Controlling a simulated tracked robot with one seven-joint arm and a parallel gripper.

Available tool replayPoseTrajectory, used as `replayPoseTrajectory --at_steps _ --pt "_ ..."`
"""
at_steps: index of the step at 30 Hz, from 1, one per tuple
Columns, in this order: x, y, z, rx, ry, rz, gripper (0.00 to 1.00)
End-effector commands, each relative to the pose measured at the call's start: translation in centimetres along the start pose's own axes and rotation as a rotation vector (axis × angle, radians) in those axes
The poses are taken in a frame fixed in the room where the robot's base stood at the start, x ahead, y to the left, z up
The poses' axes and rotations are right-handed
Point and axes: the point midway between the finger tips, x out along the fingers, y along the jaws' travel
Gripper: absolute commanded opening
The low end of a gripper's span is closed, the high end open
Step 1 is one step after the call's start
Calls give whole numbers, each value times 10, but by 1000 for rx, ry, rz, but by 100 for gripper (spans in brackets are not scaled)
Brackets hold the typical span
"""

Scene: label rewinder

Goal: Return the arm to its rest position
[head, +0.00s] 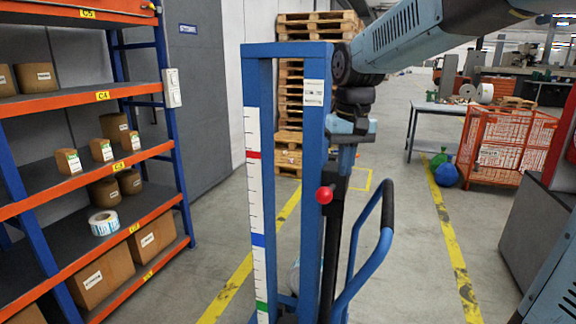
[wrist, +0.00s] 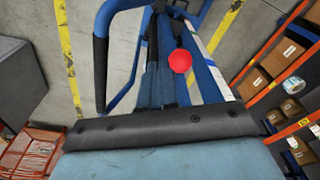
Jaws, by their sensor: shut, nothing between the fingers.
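My arm comes in from the upper right in the head view and bends down at its wrist. My gripper (head: 346,158) hangs from it, pointing down, beside the right post of a blue upright frame (head: 315,130). It is shut and empty. In the picture it sits just above and right of a red ball knob (head: 324,195); whether it touches the frame I cannot tell. The wrist view looks down on the red knob (wrist: 180,61) and a blue curved handle with a black grip (wrist: 101,70). A dark bar and pale blue surface fill its lower edge.
An orange and blue shelf rack (head: 90,95) with boxes and a label roll (head: 104,223) stands left. The curved handle (head: 388,205) is close right of my gripper. Pallets (head: 290,140) stand behind. An orange mesh crate (head: 507,147) is at right. Floor between is open.

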Motion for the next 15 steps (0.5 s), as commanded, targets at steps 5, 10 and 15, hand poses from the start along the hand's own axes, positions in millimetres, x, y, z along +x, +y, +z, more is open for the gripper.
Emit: replayPoseTrajectory --at_steps 5,10,15 --pt "-11 24 44 26 91 -2 0" --pt "-14 40 84 48 175 3 0" --pt "-11 54 123 70 258 13 0"
